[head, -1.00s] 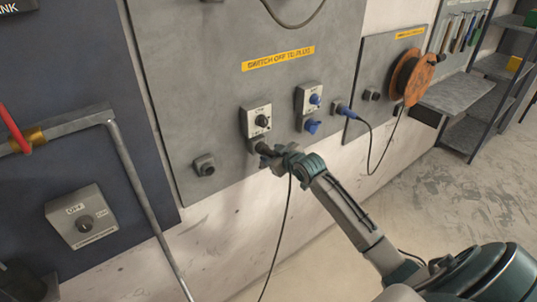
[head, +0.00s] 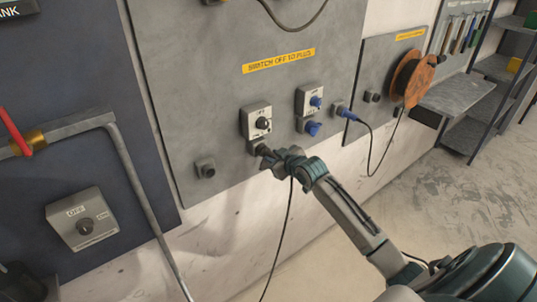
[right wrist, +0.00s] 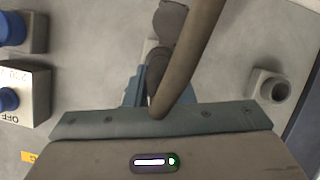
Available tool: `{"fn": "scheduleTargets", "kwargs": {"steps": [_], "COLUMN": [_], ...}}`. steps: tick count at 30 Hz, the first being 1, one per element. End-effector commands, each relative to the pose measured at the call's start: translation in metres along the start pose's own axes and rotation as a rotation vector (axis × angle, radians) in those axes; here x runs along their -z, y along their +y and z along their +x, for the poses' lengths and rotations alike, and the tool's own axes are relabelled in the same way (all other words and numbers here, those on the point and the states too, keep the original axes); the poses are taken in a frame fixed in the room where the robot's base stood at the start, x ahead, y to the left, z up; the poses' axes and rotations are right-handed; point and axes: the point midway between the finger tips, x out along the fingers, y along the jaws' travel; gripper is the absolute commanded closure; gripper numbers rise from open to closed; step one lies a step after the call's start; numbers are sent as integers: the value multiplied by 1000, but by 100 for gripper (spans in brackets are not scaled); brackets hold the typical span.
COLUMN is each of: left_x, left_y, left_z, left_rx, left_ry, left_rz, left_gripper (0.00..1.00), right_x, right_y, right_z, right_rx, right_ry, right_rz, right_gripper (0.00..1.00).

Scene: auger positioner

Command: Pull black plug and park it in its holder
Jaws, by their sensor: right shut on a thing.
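My right gripper (head: 268,157) is shut on the black plug (head: 263,150), just below the black-knob switch (head: 262,122). In the right wrist view the plug (right wrist: 158,70) lies between the fingers, with its dark cable (right wrist: 200,45) crossing in front. The plug's front end is at the dark socket part (right wrist: 170,20) below the switch. I cannot tell whether it is fully seated. An empty grey round holder (head: 205,168) is on the panel to the left; it also shows at the right of the right wrist view (right wrist: 270,88). My left gripper is out of view.
A blue switch (head: 313,101), a blue socket (head: 312,128) and a blue plug with cable (head: 345,112) are to the right on the panel. A grey pipe (head: 130,180) runs down at the left. An orange cable reel (head: 413,78) hangs farther right.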

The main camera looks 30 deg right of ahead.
Motion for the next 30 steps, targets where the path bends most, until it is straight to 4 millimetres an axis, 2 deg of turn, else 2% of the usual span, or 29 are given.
{"fn": "scheduleTargets", "kwargs": {"steps": [30], "left_x": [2], "left_y": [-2], "left_z": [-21], "left_rx": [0], "left_ry": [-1], "left_rz": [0], "left_gripper": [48], "right_x": [-8], "right_y": [0], "right_z": [-30], "right_rx": [0], "right_ry": [-1], "right_rz": [-2], "right_gripper": [100]}}
